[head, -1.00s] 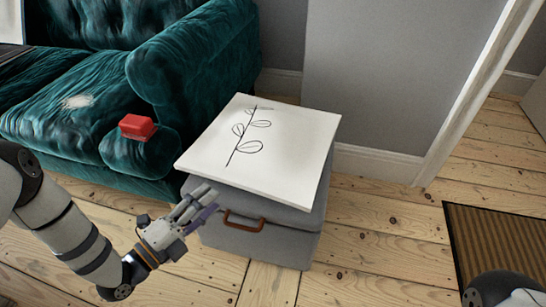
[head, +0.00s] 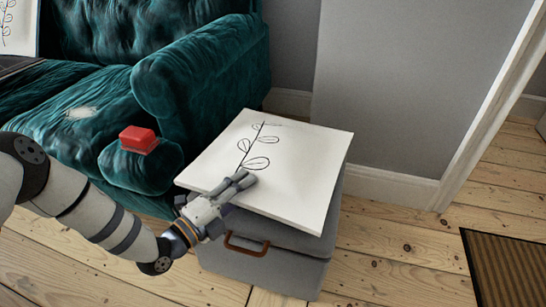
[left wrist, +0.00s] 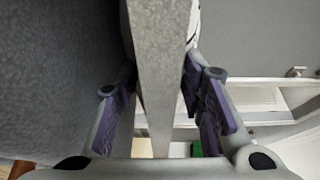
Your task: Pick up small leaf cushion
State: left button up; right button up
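The small leaf cushion (head: 300,170) is a thin white square slab with a black leaf drawing, lying flat on a grey box (head: 265,267). My left gripper (head: 241,181) is at its near left edge in the head view, with finger parts showing over its top. In the left wrist view the cushion's grey side edge (left wrist: 160,70) runs between the two purple-padded fingers of my left gripper (left wrist: 161,70). The fingertips lie close to both faces; whether they press on it I cannot tell. The lower finger is hidden in the head view. My right gripper is not in view.
A teal sofa (head: 205,85) stands behind and left of the box, with a red block (head: 139,139) on its near arm. A brown handle (head: 246,246) is on the box's front. Floorboards are clear to the right, up to a brown mat (head: 510,262).

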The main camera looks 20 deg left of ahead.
pick_arm(q)
jog(key=shift+c, duration=0.9)
jog(key=shift+r, duration=0.15)
jog(key=r+p, duration=0.2)
jog(key=r, duration=0.2)
jog(key=shift+s+r+p, duration=0.35)
jog(key=shift+s+p, duration=0.05)
grip_shut()
jog(key=s+r+p, duration=0.7)
jog(key=s+r, duration=0.1)
jog(key=s, duration=0.5)
notch_tip(320, 180, up, 16)
jog(key=p, duration=1.5)
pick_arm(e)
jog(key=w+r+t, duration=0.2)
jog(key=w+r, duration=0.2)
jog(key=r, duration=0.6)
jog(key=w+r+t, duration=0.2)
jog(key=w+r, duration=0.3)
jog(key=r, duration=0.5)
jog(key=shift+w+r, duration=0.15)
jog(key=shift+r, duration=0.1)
pick_arm(q)
jog(key=shift+s, duration=0.1)
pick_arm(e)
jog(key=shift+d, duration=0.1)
